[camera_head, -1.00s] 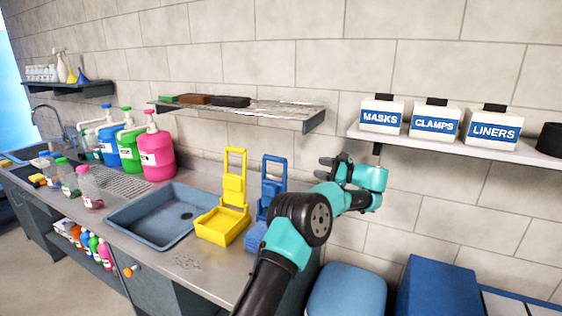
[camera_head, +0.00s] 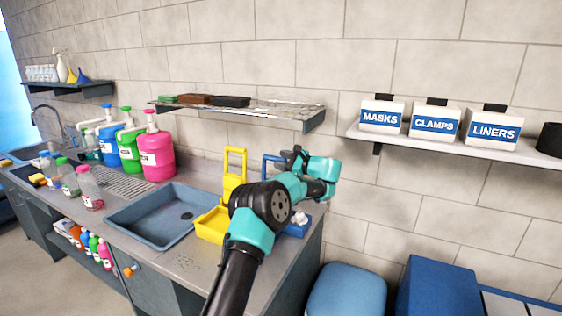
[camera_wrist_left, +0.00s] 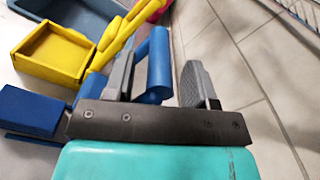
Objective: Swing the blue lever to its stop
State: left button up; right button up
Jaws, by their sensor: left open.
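The blue lever (camera_head: 267,168) stands upright on the counter, right of a similar yellow one; my left arm hides most of it in the head view. In the left wrist view its blue bar (camera_wrist_left: 158,62) lies between the two grey fingers of my left gripper (camera_wrist_left: 160,57). The gripper is open, with a gap visible on the right side of the bar; I cannot tell if the left finger touches it. In the head view my left gripper (camera_head: 291,158) is at the lever's upper part. My right gripper is not in view.
The yellow lever unit (camera_head: 212,226) stands close to the left, beside the sink (camera_head: 160,218). A blue tray (camera_head: 298,229) shows behind my arm. A wire shelf (camera_head: 270,108) hangs above, and a shelf with labelled boxes (camera_head: 455,147) is at the right.

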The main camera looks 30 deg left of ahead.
pick_arm(q)
jog(key=shift+a, duration=0.3)
jog(key=shift+c, duration=0.3)
grip_shut()
